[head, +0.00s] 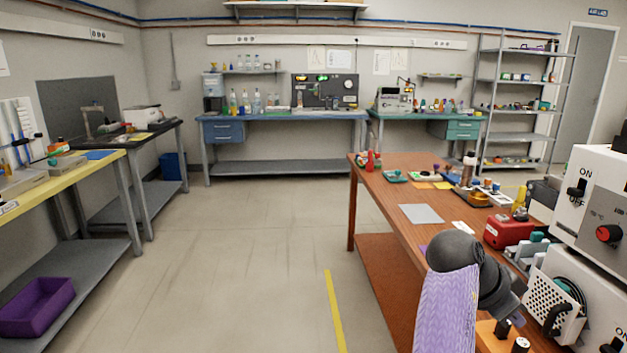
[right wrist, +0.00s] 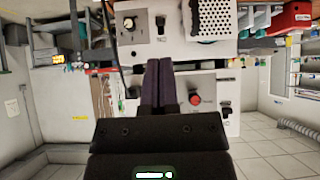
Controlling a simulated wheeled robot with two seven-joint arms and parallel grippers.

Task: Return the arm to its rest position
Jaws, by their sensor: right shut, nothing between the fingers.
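My right arm (head: 462,260) rises from the lower edge of the head view, with a lavender sleeve and a dark rounded joint, over the near right part of the wooden table (head: 400,181). In the right wrist view my right gripper (right wrist: 159,64) has its two dark fingers pressed together with nothing between them. Beyond the fingers is a white machine (right wrist: 203,83) with a red knob (right wrist: 195,100). I cannot tell how far the fingertips are from it. My left gripper is in neither view.
White machines with a red knob (head: 609,233) and a perforated basket (head: 553,308) crowd the right side near my arm. A red box (head: 508,231) and a grey sheet (head: 421,214) lie on the wooden table. The floor (head: 240,260) left of it is clear. A yellow bench (head: 85,167) stands left.

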